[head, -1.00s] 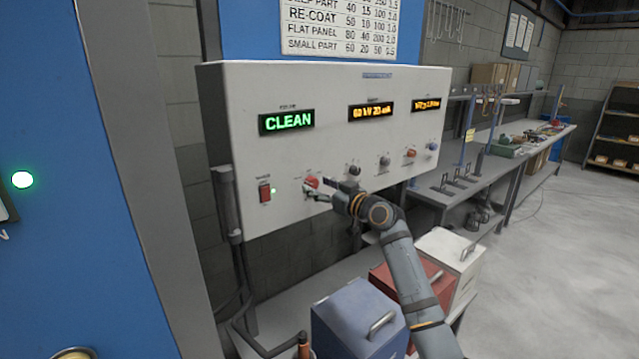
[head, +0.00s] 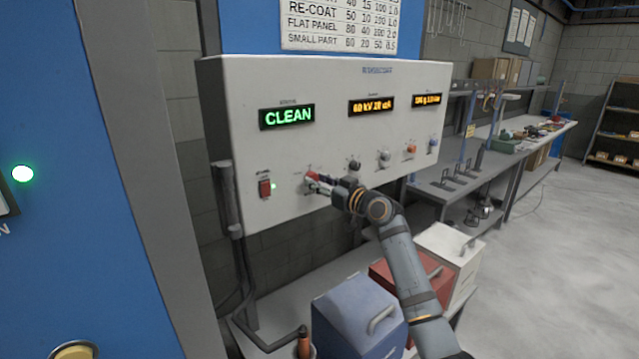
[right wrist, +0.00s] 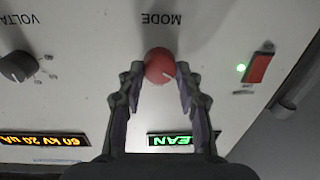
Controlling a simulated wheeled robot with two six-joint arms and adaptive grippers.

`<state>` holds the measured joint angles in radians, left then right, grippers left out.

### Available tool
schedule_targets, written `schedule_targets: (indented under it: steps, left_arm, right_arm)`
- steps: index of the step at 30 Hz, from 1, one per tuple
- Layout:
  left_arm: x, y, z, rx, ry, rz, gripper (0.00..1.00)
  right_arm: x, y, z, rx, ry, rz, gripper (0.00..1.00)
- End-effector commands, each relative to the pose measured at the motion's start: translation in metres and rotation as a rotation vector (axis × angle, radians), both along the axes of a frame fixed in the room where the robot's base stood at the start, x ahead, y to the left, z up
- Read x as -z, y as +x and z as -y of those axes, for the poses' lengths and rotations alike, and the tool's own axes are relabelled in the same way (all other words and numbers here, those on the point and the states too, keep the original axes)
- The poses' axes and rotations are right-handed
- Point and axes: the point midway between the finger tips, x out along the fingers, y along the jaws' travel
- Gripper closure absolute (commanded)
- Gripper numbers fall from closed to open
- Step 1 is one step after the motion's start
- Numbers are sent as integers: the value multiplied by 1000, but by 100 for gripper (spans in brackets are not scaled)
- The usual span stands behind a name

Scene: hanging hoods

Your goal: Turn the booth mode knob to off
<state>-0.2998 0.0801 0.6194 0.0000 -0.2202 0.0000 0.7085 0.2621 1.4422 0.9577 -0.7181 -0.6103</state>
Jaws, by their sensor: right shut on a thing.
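The red mode knob (head: 311,176) is at the lower left of the white control panel (head: 340,82). It also shows in the right wrist view (right wrist: 158,63), upside down, beside the word MODE, with a pale pointer mark on its face. My right gripper (head: 318,182) is shut on the knob, one finger on each side; it shows in the right wrist view too (right wrist: 160,80). The green display (head: 287,117) reads CLEAN. My left gripper is not in view.
A red rocker switch (head: 265,187) with a green light is left of the knob. Several other knobs, including a dark one (head: 354,165), line up to the right. A blue box (head: 345,315) and a red box stand below the panel.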

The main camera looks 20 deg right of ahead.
Motion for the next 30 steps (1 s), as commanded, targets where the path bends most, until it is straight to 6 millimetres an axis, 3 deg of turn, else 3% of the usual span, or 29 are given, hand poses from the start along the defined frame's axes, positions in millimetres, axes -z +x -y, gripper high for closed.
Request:
schedule_targets:
  steps: [14, 30]
  left_arm:
    - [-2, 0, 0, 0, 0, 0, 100]
    - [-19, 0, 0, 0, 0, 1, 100]
  right_arm:
    - [0, 0, 1, 1, 333, -121, 97]
    - [0, 0, 1, 1, 771, -280, 97]
